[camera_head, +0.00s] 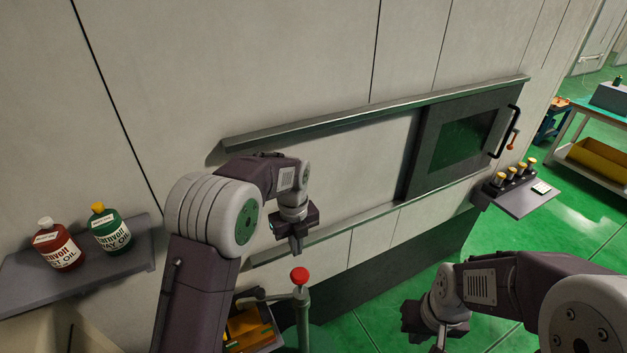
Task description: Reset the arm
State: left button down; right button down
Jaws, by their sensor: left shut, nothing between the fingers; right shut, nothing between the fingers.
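My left arm comes up from the bottom, bends at the elbow and reaches to the right. Its gripper (297,245) hangs pointing down in front of the wall's lower rail, shut and empty. My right arm comes in from the right edge. Its gripper (440,345) points down at the bottom of the view, shut and empty, with its tips close to the picture's lower edge. Neither gripper visibly touches anything.
A grey shelf (100,269) at left holds a red bottle (57,246) and a green bottle (110,230). A sliding door with a dark window (462,138) runs on wall rails. A red knob (299,275) stands below my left gripper. A small shelf (522,198) holds yellow-capped items.

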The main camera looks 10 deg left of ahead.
pick_arm(q)
jog(key=s+a+f+n+b, duration=0.2)
jog(key=s+n, duration=0.4)
jog(key=n, duration=0.4)
jog(key=s+a+f+n+b, duration=0.2)
jog(key=s+f+n+b, duration=0.2)
jog(key=n, duration=0.5)
jog(key=s+a+f+n+t+b, duration=0.1)
jog(key=s+a+f+n+b, duration=0.1)
jog(key=s+f+n, duration=0.4)
jog(key=s+n+b, duration=0.1)
jog(key=s+n, duration=0.1)
jog(key=n, duration=0.2)
jog(key=shift+a+f+n+b, duration=0.2)
jog(key=shift+n+b, duration=0.1)
jog(key=shift+b, duration=0.05)
jog(key=shift+s, duration=0.1)
